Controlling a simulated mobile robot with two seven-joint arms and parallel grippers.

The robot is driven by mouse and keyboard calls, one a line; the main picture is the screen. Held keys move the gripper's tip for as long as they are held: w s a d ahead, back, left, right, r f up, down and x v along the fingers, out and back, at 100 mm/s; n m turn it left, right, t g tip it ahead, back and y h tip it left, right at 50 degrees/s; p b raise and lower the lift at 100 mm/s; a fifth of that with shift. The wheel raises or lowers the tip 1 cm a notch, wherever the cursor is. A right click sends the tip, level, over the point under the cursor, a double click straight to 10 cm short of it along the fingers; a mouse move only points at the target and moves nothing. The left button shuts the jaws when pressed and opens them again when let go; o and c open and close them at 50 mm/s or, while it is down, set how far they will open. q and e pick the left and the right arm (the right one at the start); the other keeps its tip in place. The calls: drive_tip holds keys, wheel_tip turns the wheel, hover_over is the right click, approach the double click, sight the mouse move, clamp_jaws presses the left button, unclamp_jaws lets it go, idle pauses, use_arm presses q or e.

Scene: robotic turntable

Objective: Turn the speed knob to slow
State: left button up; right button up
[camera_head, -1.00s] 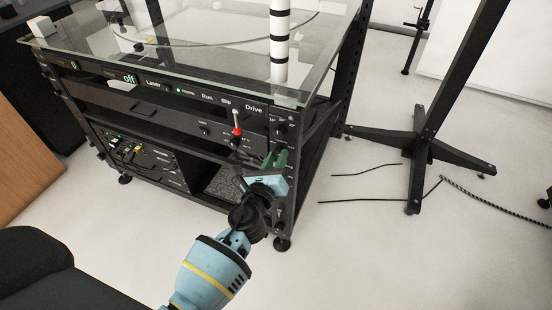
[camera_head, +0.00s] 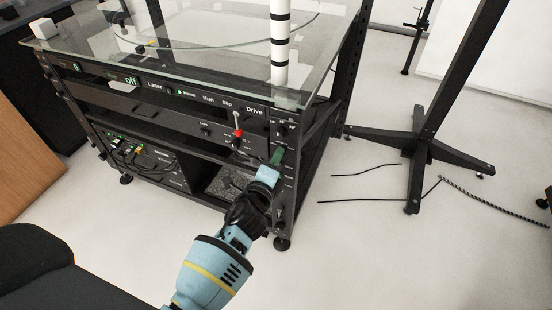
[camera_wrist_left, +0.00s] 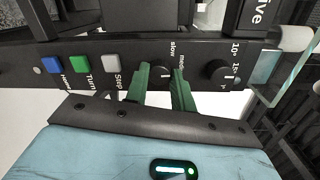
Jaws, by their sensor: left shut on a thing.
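The speed knob (camera_wrist_left: 161,74) is a small dark round knob with a white mark, below the "slow" and "med" labels in the left wrist view. My left gripper (camera_wrist_left: 160,71) has its two green fingers on either side of the knob, shut on it, and the fingers partly cover it. In the head view, my left gripper (camera_head: 277,156) reaches the narrow panel at the right front of the black rack (camera_head: 150,112). The knob is hidden behind the fingers there. My right gripper is not in view.
A second knob (camera_wrist_left: 219,73) with degree labels sits close to the right finger in the wrist view. Blue (camera_wrist_left: 50,65), green (camera_wrist_left: 79,63) and grey (camera_wrist_left: 111,60) buttons lie to the left. A red-based lever (camera_head: 238,132) stands near the gripper. The glass top (camera_head: 200,60) overhangs above.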

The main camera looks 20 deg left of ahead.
use_arm(q)
drive_tip(key=shift+n+h+p, duration=0.5)
drive_tip(key=shift+n+p, duration=0.65)
drive_tip(key=shift+n, duration=2.65)
drive_tip(key=o, duration=1)
drive_tip(key=s, duration=0.5)
drive_tip(key=s+p, duration=0.1)
drive_tip(key=s, duration=0.1)
drive_tip(key=shift+s+a+r, duration=0.2)
drive_tip(key=shift+s+r, duration=0.1)
drive_tip(key=shift+s, duration=0.1)
